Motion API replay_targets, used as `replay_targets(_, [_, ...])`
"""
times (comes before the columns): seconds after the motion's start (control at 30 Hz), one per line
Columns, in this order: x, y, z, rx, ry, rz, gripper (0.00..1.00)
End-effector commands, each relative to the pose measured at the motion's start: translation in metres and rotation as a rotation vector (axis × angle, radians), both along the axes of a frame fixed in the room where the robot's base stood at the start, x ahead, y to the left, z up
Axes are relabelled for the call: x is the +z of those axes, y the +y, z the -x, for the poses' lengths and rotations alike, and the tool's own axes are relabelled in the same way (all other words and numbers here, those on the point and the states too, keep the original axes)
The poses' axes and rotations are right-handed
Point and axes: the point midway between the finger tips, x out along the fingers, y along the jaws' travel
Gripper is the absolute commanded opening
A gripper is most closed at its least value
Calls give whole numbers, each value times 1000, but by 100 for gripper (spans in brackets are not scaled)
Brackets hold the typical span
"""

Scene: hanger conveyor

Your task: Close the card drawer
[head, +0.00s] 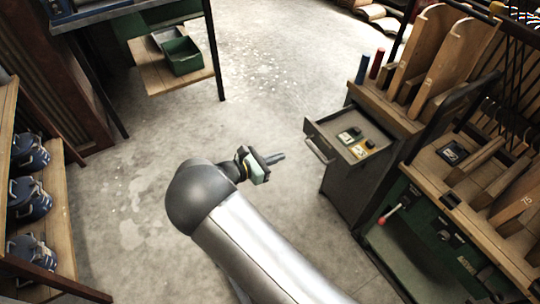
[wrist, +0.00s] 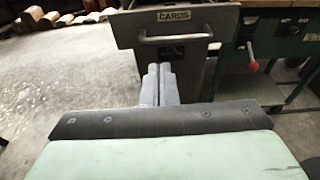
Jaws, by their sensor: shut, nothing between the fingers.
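The card drawer (head: 352,137) is pulled out of a dark cabinet on the right, and its open top shows small items inside. Its front (wrist: 190,27) carries a "CARDS" label and a pale bar handle (wrist: 176,38) in the wrist view. My gripper (head: 281,156) is shut and empty. It is left of the drawer front in the head view, with floor showing between them. In the wrist view its two fingers (wrist: 158,72) are together and point toward the drawer front, below the handle.
A green machine (head: 425,235) with a red-knobbed lever stands right of the cabinet, under a wooden bench with upright boards. A shelf with blue items (head: 28,200) is at the left, and a green bin (head: 182,56) sits at the back. The middle floor is clear.

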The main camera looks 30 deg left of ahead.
Motion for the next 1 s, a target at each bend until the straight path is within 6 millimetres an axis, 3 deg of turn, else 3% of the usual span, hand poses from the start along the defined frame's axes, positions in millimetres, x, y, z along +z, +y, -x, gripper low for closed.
replay_targets(0.2, [-8,-24,-42,-4,0,1,0])
replay_targets(0.43, [-15,-41,-73,-3,1,-1,0])
replay_targets(1.0, [-19,-46,-83,0,0,-2,0])
